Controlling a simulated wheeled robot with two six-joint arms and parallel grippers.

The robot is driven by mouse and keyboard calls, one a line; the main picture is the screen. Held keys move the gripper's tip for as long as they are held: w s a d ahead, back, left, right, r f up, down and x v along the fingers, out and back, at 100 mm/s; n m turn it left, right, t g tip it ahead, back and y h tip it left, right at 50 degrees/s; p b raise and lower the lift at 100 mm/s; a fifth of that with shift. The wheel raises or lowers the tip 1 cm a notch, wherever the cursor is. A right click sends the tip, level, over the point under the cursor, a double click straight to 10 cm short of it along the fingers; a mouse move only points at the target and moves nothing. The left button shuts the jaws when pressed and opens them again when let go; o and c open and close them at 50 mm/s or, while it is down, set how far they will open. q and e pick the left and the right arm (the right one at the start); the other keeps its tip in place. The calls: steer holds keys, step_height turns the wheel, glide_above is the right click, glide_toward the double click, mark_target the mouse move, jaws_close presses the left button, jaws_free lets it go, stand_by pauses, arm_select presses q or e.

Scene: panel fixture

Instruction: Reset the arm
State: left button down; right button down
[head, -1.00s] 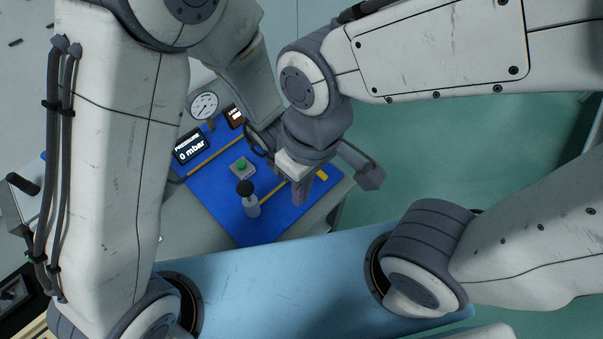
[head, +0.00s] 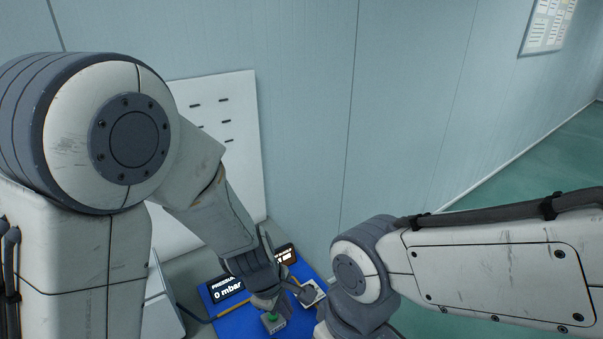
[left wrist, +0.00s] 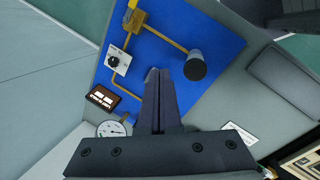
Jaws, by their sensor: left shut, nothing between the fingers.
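My left gripper (head: 266,301) is above the blue panel (head: 232,325), close to the green button (head: 272,319) in the head view. In the left wrist view its two fingers (left wrist: 160,85) are together with nothing between them. They point over the panel, between the white knob box (left wrist: 118,61) and a black-topped knob (left wrist: 194,66). My right arm comes in from the right in the head view; its wrist is cut off by the bottom edge, and its gripper is hidden.
A pressure display (head: 227,288) reads 0 mbar. A brown display (head: 285,254) stands behind my left gripper. A round gauge (left wrist: 111,129) and yellow pipes (left wrist: 162,36) show in the left wrist view. A white slotted board (head: 215,130) stands behind the bench.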

arm_select(q)
steer(key=s+a+r+m+y, duration=0.1)
steer(key=a+r+m, duration=0.2)
steer(key=a+m, duration=0.4)
steer(key=s+a+r+m+y, duration=0.1)
steer(key=a+r+m, duration=0.1)
steer(key=a+m, duration=0.5)
steer(key=s+d+r+m+g+b, duration=0.2)
steer(key=s+d+m, duration=0.5)
steer(key=s+d, duration=0.5)
steer(key=shift+s+d+r+h+b, duration=0.3)
steer(key=shift+s+r+b, duration=0.3)
steer(key=shift+s, duration=0.35)
